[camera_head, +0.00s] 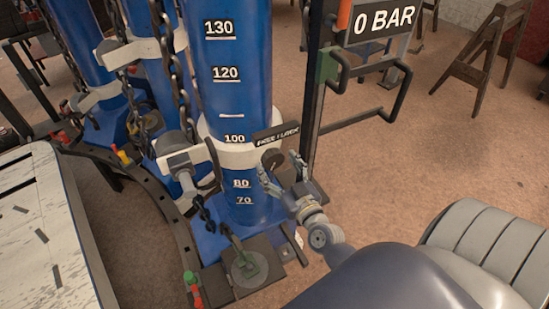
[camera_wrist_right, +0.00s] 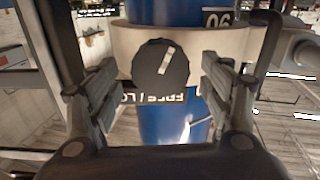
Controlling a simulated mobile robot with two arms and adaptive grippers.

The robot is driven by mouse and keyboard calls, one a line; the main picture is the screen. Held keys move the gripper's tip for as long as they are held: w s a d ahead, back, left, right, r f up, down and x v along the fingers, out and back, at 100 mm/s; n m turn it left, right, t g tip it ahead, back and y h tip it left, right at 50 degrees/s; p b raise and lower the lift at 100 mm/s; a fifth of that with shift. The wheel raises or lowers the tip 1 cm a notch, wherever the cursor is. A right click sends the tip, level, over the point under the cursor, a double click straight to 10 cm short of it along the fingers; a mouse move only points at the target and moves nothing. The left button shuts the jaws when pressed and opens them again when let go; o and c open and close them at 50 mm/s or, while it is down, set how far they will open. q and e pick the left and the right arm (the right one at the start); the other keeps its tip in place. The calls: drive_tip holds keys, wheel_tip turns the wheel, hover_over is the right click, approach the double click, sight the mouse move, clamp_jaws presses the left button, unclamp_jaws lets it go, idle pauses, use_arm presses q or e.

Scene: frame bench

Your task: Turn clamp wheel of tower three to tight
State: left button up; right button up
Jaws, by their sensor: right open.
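The clamp wheel (camera_head: 272,159) is a small dark round knob on the white collar (camera_head: 240,153) of the nearest blue tower (camera_head: 229,60). In the right wrist view the wheel (camera_wrist_right: 152,68) shows a pale mark, tilted off vertical, on its face. That view is upside down. A dark label (camera_head: 276,136) by the wheel seems to read free and lock. My right gripper (camera_head: 282,168) is open, facing the wheel. In its wrist view the open fingers (camera_wrist_right: 161,85) stand to both sides of the wheel, apart from it. My left gripper is not in view.
A 0 BAR sign (camera_head: 384,20) and a dark handle frame (camera_head: 362,122) stand right of the tower. More blue towers with chains (camera_head: 174,60) stand to the left. A green-topped red lever (camera_head: 192,285) is at the lower left. Open floor lies to the right.

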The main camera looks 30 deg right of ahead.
drive_tip(key=shift+w+d, duration=0.1)
drive_tip(key=shift+w, duration=0.95)
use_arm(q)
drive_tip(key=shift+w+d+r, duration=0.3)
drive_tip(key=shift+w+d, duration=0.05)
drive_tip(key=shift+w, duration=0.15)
use_arm(e)
drive_tip(key=shift+w, duration=0.15)
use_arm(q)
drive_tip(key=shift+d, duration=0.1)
use_arm(e)
drive_tip(key=shift+c, duration=0.4)
drive_tip(key=c, duration=1)
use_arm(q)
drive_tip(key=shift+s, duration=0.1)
